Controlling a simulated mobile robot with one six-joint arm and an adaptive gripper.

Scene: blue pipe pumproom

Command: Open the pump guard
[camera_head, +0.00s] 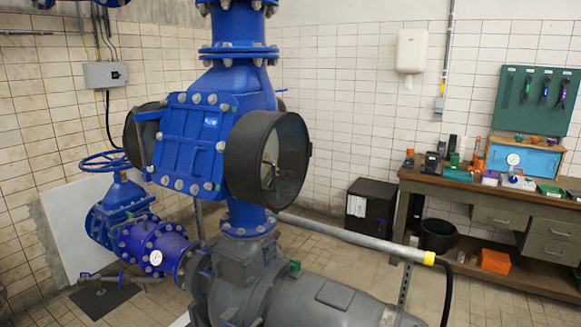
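A black round guard (243,158) sits on the right side of the blue valve body (190,140), above the grey pump (250,285). Its round face is turned to the right and towards me. A small light-coloured mechanism (270,165) shows inside the ring. I cannot tell whether a clear cover closes this face. A small tab (310,149) sticks out at its right rim. A second black round guard (133,138) is partly hidden behind the valve body on the left. I cannot tell which one is the pump guard. My gripper is not in view.
A workbench with tools (480,183), a black bin (437,236) and a dark cabinet (370,208) stand along the right wall. A blue handwheel (105,160) is at left.

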